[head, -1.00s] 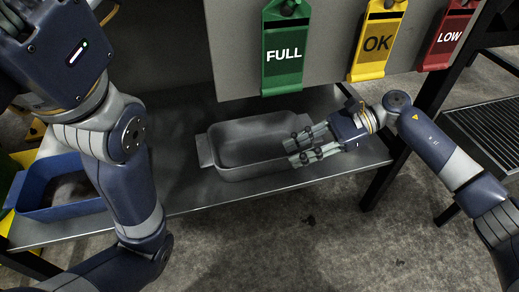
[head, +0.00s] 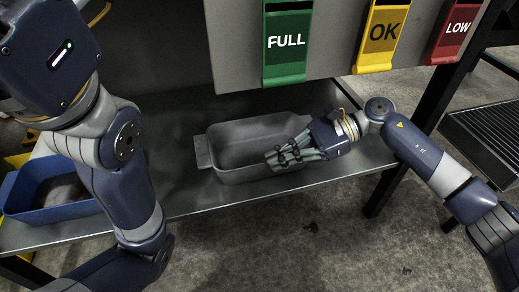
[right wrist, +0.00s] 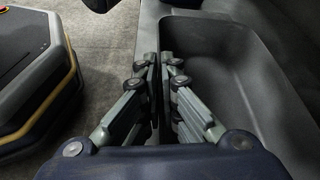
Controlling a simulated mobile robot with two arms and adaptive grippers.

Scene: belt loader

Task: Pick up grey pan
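The grey pan (head: 235,140), a rectangular tub with a flat tab at its left end, stands upright on the metal shelf (head: 190,185). My right gripper (head: 274,158) comes in from the right over the pan's near wall. In the right wrist view, the pan (right wrist: 245,70) lies at the right. My right gripper's fingers (right wrist: 164,64) are drawn close together there, one on each side of the pan wall, and appear shut on it. The gripped stretch of wall is mostly hidden by the fingers. My left arm crosses the left of the head view; its gripper is out of view.
A blue pan (head: 50,213) stands on the shelf at the left, partly behind my left arm. Green FULL (head: 287,62), yellow OK (head: 382,45) and red LOW (head: 458,32) tags hang on a grey panel above the shelf. A dark post (head: 430,125) stands at the right.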

